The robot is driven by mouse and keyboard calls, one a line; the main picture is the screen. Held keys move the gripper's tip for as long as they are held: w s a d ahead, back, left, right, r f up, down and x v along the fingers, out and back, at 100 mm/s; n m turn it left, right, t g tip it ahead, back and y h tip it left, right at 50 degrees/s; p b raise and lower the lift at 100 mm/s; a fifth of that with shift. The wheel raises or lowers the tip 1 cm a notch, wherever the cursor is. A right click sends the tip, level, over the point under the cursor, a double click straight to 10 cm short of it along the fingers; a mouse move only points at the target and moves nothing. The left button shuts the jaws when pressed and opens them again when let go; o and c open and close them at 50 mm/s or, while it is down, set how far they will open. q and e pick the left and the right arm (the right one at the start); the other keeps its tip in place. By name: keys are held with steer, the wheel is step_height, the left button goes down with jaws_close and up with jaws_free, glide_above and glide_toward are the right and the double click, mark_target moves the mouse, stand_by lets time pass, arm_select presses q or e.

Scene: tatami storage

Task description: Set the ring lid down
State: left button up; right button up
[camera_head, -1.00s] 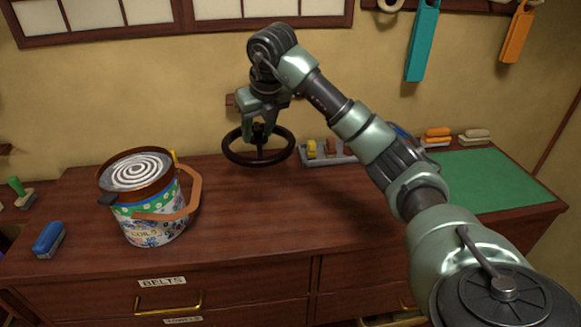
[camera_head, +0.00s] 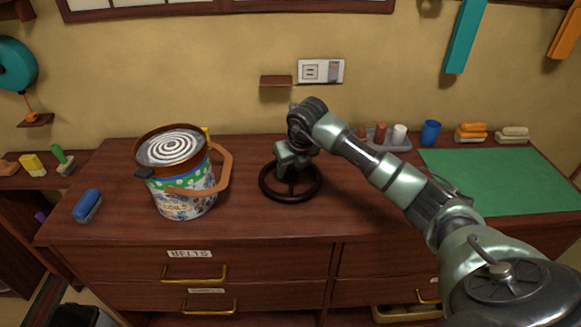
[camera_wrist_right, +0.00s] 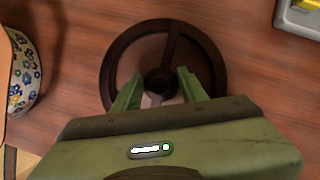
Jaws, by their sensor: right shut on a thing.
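The ring lid is a dark ring with spokes and a centre hub (camera_head: 267,188). It lies level, at or just above the wooden top, right of the coil tin. I cannot tell for sure whether it touches. My right gripper (camera_head: 293,172) points down over its middle, shut on the hub. The open coil tin (camera_head: 178,203), flowered with a brown handle, stands upright with a white spiral coil inside. My left gripper is out of view.
The wooden cabinet top (camera_head: 340,215) is clear around the ring. Behind and right are a grey tray (camera_head: 400,147) of small pieces, a blue cup (camera_head: 430,133) and a green mat (camera_head: 500,180). A blue brush (camera_head: 87,205) lies left of the tin.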

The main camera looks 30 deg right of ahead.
steer(key=shift+f, duration=0.2)
steer(key=o, duration=1.3)
steer(key=shift+o, duration=0.2)
steer(key=shift+r, duration=0.1)
steer(key=shift+r, duration=0.25)
steer(key=b+v, duration=0.1)
steer(key=v, duration=1)
steer(key=shift+s+r, duration=0.2)
steer(key=shift+r, duration=0.1)
